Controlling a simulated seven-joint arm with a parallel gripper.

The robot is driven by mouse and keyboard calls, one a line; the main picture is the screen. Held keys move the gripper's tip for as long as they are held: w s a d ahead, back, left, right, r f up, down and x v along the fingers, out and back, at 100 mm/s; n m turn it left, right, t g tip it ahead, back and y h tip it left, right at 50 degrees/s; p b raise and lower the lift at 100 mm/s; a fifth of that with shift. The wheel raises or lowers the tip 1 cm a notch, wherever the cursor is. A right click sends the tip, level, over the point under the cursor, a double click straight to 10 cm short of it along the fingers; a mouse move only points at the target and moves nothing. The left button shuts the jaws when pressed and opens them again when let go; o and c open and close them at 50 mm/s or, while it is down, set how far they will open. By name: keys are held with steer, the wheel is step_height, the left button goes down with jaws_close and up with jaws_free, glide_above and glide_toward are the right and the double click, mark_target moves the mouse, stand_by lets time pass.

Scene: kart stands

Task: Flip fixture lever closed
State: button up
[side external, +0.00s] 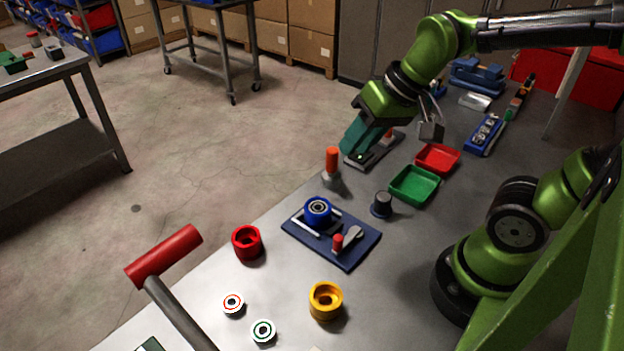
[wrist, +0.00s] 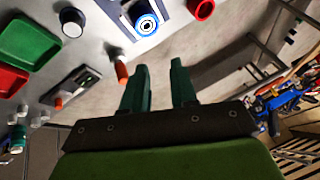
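The fixture (side external: 350,256) is a dark blue plate on the grey table in the side view. It carries a blue round part (side external: 318,210) with a bearing-like centre, and a grey lever (side external: 354,234) with a red knob (side external: 338,243) near its right front side. The lever appears to lie low over the plate; its exact angle is hard to tell. In the wrist view the fixture plate (wrist: 113,14) is cut off by the top edge and the lever is not visible. My gripper (wrist: 160,68) is open and empty. In the side view my gripper (side external: 354,148) is beyond the fixture, apart from it.
An upright orange-handled tool (side external: 332,163) stands between my gripper and the fixture. A dark knob (side external: 382,205), green tray (side external: 414,186) and red tray (side external: 437,159) are to the right.

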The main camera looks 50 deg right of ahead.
steer(key=w+f+g, duration=0.1)
steer(key=w+a+g, duration=0.1)
steer(key=w, duration=0.1)
steer(key=shift+f+n, duration=0.3)
steer(key=shift+f, duration=0.1)
jaws_close()
steer(key=w+a+f+n+g+h, duration=0.1)
steer(key=w+a+f+g, duration=0.2)
steer(key=w+g, duration=0.4)
steer(key=shift+f+g, duration=0.3)
steer(key=shift+f, duration=0.55)
steer(key=shift+a, duration=0.1)
